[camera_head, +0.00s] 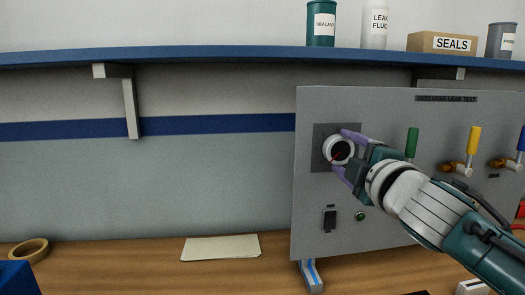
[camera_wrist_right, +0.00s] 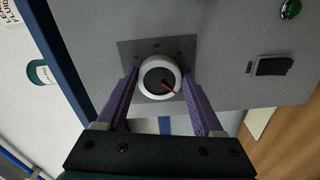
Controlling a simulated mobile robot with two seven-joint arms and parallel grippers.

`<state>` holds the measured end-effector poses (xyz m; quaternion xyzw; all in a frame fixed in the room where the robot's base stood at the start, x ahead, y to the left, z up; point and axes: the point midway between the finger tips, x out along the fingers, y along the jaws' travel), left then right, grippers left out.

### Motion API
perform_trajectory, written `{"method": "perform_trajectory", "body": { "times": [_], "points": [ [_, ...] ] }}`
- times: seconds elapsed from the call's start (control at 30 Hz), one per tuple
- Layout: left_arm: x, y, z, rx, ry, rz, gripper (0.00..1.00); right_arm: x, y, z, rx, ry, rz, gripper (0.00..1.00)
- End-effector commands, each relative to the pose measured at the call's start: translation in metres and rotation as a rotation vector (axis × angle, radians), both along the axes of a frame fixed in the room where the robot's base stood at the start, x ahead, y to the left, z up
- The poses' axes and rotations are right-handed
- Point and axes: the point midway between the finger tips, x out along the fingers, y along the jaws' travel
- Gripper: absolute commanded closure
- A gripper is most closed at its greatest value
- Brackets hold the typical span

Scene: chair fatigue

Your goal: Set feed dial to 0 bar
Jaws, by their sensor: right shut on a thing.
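The feed dial (camera_head: 338,149) is a round knob with a white rim, a dark face and a red pointer, on a dark square plate at the upper left of the grey test panel (camera_head: 385,110). My right gripper (camera_head: 346,152) has its purple fingers on either side of the dial and is shut on it. The dial also shows in the right wrist view (camera_wrist_right: 160,77), between the two fingers (camera_wrist_right: 162,82), with its red pointer toward the lower right of that picture. The scale marks are too small to read. My left gripper is not in view.
Green (camera_head: 412,142), yellow (camera_head: 473,140) and blue valve handles stand on the panel, right of the dial. A black rocker switch (camera_head: 330,219) and a green button (camera_head: 360,216) sit below it. Paper (camera_head: 221,248) and a tape roll (camera_head: 28,251) lie on the bench. A shelf (camera_head: 230,55) runs above.

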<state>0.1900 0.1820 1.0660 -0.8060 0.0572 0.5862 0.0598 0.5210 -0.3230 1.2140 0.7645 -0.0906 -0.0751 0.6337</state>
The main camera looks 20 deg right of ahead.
Motion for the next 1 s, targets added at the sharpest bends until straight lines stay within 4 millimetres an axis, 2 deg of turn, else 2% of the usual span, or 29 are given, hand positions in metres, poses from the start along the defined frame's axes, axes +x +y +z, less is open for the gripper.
{"method": "perform_trajectory", "body": {
  "times": [0.37,0.4,0.63,1.0],
  "points": [
    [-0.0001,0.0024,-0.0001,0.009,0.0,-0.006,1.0,0.0,0.0,0.0004,-0.01,0.001,0.0,0.87],
    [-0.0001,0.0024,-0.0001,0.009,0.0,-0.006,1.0,0.0,0.0,0.0004,-0.01,0.001,0.0,0.28],
    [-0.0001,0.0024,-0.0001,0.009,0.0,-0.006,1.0,0.0001,-0.0001,0.0003,-0.007,0.001,0.0,0.02],
    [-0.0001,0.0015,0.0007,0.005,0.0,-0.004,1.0,-0.006,0.0013,-0.0005,-0.006,0.002,0.0,0.01]
  ]
}}
